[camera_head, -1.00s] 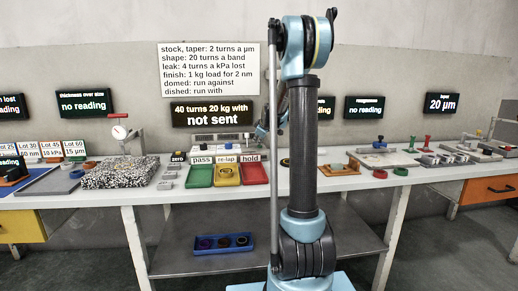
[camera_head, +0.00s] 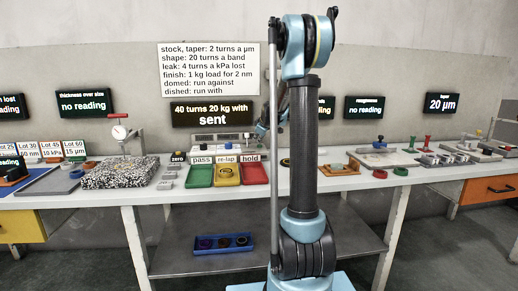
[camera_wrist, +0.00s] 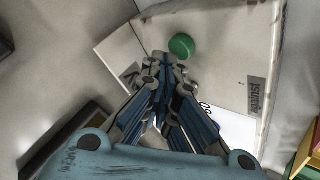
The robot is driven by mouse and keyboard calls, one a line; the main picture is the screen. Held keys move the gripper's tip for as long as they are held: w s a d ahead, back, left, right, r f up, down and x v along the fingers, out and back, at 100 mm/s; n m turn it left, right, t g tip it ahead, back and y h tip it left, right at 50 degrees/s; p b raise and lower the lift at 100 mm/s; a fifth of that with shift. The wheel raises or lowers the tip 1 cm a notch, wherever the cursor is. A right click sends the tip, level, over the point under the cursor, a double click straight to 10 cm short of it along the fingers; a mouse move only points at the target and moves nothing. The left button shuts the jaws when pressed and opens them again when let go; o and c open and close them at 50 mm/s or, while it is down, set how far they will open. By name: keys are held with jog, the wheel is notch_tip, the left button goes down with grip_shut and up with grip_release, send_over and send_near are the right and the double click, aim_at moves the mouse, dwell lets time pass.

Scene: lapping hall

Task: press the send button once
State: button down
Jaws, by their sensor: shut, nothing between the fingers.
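The display (camera_head: 212,114) on the back wall reads "40 turns 20 kg with" and "sent". In the wrist view, a round green button (camera_wrist: 181,46) stands on a pale panel (camera_wrist: 215,62), just beyond my fingertips; its own label is not readable. My gripper (camera_wrist: 162,66) is shut and empty, close to the button; the view does not show clearly whether they touch. In the head view my arm hides most of the gripper and the panel.
The panel bears a label (camera_wrist: 256,97) that seems to read "against". On the bench, green (camera_head: 199,175), yellow (camera_head: 227,175) and red (camera_head: 254,173) trays stand before the display. A speckled granite block (camera_head: 120,172) lies left of them. A blue tray (camera_head: 223,243) sits on the lower shelf.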

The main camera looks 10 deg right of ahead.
jog(key=shift+r, duration=0.25)
jog(key=shift+r, duration=0.15)
jog(key=shift+r, duration=2.4)
jog(key=s+f+m+g, duration=0.1)
jog(key=s+m+g, duration=0.15)
jog(key=s, duration=1.25)
jog(key=s+f+m+g, duration=0.1)
jog(key=s+f+m, duration=0.2)
jog(key=s, duration=1)
jog(key=s+f+m+g+h, duration=0.1)
jog(key=s+f+m+g, duration=0.1)
jog(key=s+f, duration=0.7)
jog(key=s+f+m+g+h, duration=0.1)
jog(key=s+f+m, duration=0.2)
jog(key=s, duration=1.6)
notch_tip(320, 180, down, 4)
jog(key=shift+d+r+m, duration=0.1)
jog(key=shift+d+m, duration=0.25)
